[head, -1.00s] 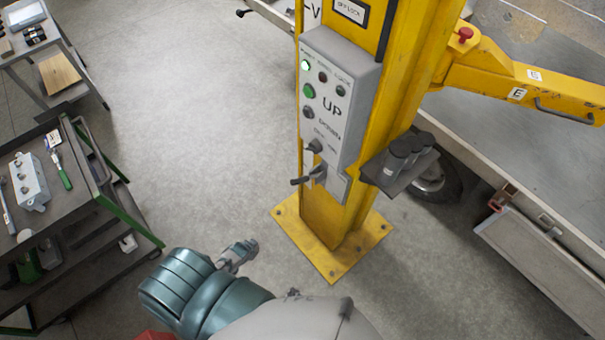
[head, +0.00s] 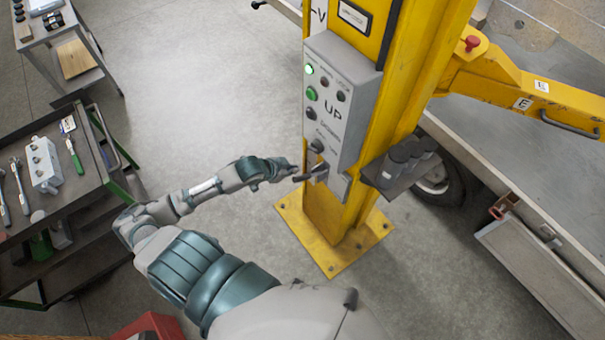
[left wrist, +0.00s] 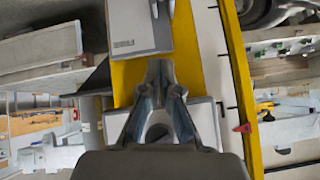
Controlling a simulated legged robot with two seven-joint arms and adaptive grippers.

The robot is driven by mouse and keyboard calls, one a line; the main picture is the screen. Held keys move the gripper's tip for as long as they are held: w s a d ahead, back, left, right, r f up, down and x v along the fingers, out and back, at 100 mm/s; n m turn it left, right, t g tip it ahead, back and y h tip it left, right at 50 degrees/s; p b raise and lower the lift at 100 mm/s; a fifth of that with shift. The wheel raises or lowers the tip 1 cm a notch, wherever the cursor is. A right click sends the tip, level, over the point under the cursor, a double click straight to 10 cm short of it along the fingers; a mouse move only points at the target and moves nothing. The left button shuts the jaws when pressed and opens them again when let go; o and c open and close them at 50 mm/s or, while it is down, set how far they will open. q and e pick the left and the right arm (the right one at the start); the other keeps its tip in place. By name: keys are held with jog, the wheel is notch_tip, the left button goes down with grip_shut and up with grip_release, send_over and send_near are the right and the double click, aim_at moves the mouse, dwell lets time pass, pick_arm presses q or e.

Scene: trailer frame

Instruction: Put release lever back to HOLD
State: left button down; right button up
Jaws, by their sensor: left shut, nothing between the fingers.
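The release lever (head: 314,174) is a dark handle at the bottom of the grey control box (head: 341,100) on the yellow column. It points out to the left. My left gripper (head: 293,169) is shut and empty, its tip close to the lever's outer end; I cannot tell whether they touch. In the left wrist view my left gripper (left wrist: 160,68) points at the grey box and the yellow column (left wrist: 128,80), and its fingers hide much of what lies ahead. The HOLD marking cannot be read. My right gripper is not in view.
A tool cart (head: 60,200) stands at the left. A yellow arm (head: 520,85) reaches right above a grey platform. The floor between cart and column is clear.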

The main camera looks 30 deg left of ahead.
pick_arm(q)
jog(key=shift+w+a+f, duration=0.1)
send_over(302, 178)
jog(key=w+d, duration=0.2)
notch_tip(302, 178, down, 7)
jog(key=shift+s+a+f+p, duration=0.2)
jog(key=shift+s+a+f, duration=0.2)
jog(key=shift+f, duration=0.2)
jog(key=shift+s+a+f+p, duration=0.2)
jog(key=shift+s+a+f, duration=0.15)
jog(key=shift+f, duration=0.25)
jog(key=shift+s+a+f, duration=0.3)
jog(key=shift+a+f, duration=0.1)
jog(key=shift+f, duration=0.1)
jog(key=shift+d, duration=0.1)
